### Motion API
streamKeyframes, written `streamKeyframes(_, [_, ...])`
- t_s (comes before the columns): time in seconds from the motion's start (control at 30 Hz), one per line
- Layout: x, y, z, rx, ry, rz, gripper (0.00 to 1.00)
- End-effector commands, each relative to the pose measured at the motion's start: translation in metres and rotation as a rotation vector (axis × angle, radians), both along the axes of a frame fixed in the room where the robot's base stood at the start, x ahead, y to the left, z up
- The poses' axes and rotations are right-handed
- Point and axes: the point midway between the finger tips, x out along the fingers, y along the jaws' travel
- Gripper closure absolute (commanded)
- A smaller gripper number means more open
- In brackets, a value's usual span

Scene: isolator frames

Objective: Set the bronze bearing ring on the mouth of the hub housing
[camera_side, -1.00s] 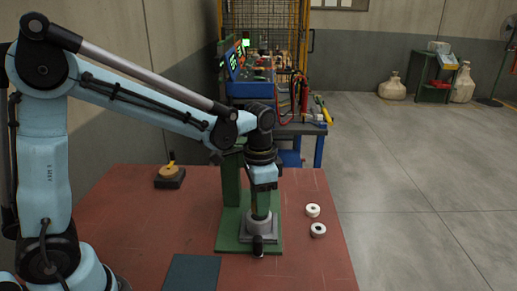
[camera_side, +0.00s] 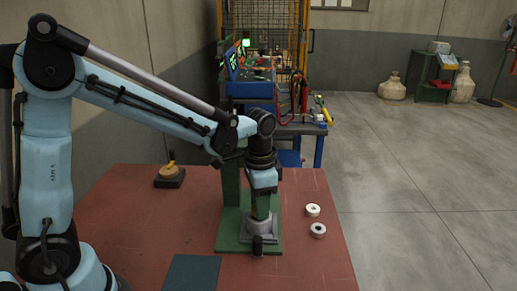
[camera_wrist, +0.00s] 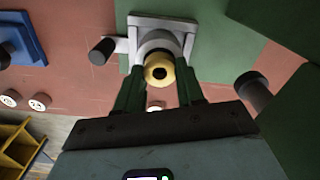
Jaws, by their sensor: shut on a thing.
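The bronze bearing ring (camera_wrist: 159,70) is a yellow ring with a dark bore, held between the two dark green fingers of my gripper (camera_wrist: 160,82). In the wrist view it lines up with the grey hub housing (camera_wrist: 160,41) and covers part of its mouth. The hub housing (camera_side: 260,228) stands upright on a green base plate in the side view. My gripper (camera_side: 261,212) points down right above it, with its fingertips at the housing's top. The ring is mostly hidden in the side view. I cannot tell whether the ring touches the mouth.
A green post (camera_side: 231,185) rises close behind my gripper. A dark knob (camera_side: 257,246) stands in front of the housing. Two white rings (camera_side: 313,211) lie to the right. A dark pad (camera_side: 191,272) and a black block with an orange disc (camera_side: 170,176) lie to the left.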

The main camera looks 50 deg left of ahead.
Motion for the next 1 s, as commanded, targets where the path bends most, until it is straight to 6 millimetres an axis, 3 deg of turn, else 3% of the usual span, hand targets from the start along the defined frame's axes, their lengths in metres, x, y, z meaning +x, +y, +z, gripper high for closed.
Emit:
streamKeyframes(0.37, [0.0, 0.0, -0.0087, 0.0, 0.0, 0.0, 0.95])
streamKeyframes(0.4, [0.0, 0.0, -0.0092, 0.0, 0.0, 0.0, 0.61])
streamKeyframes(0.6, [-0.0001, 0.0, -0.0089, 0.0, 0.0, 0.0, 0.33])
streamKeyframes(1.0, [0.0001, 0.0, -0.0022, 0.0, 0.0, 0.0, 0.33])
